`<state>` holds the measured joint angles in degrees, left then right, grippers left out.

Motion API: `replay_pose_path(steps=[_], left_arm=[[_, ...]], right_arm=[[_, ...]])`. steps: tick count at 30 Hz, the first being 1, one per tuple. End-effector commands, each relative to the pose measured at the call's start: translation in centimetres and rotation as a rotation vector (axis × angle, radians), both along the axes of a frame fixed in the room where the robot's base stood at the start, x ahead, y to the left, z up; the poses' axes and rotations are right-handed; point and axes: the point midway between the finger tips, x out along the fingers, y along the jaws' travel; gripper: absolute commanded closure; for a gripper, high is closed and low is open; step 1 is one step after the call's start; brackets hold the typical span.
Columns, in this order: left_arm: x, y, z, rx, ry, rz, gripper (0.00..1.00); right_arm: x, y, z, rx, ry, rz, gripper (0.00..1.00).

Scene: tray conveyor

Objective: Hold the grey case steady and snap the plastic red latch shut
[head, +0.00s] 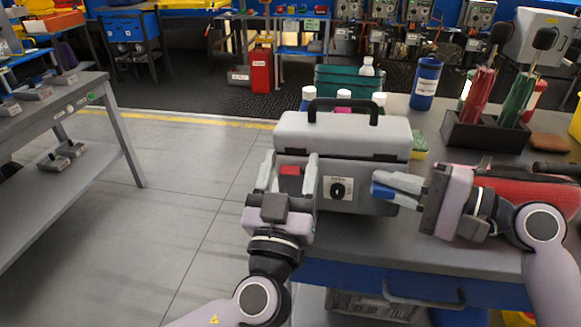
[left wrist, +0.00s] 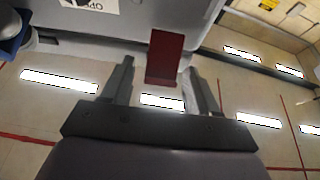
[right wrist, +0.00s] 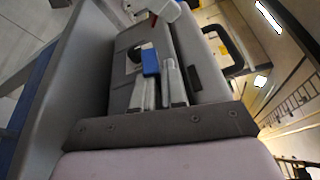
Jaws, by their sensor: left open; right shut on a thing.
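The grey case (head: 345,133) stands on the workbench with its lid down and black handle on top. Its red latch (head: 290,170) is at the left of the front, below the lid seam. In the left wrist view the latch (left wrist: 165,55) sticks out as a red flap. My left gripper (head: 291,160) is open, one finger on either side of the latch, with visible gaps. My right gripper (head: 385,185) is shut on a blue piece (head: 381,191) at the right of the case front. This blue piece (right wrist: 150,62) shows at its fingertips; how it joins the case is hidden.
Behind the case stand several bottles and a green crate (head: 335,78). A blue canister (head: 426,80) and a dark holder (head: 485,133) of red and green rods are at the right. A red bag (head: 520,185) lies near my right arm.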

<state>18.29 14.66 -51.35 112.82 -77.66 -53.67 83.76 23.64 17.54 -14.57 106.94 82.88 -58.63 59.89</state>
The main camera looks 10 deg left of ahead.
Motion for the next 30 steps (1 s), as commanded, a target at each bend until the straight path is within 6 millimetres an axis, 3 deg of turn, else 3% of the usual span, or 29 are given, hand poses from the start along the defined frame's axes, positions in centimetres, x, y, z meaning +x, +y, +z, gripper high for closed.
replay_pose_path(steps=[7,12,30], left_arm=[[0.04,0.0,0.03,0.0,0.0,0.0,0.44],[0.03,0.0,0.02,0.0,0.0,0.001,0.97],[0.45,0.0,0.41,0.003,0.131,-0.009,0.97]], right_arm=[[0.03,-0.02,0.27,0.004,-0.006,-0.001,1.0],[0.03,-0.02,0.27,0.004,-0.006,-0.001,1.0],[0.01,-0.01,0.28,0.004,-0.005,-0.001,1.0]])
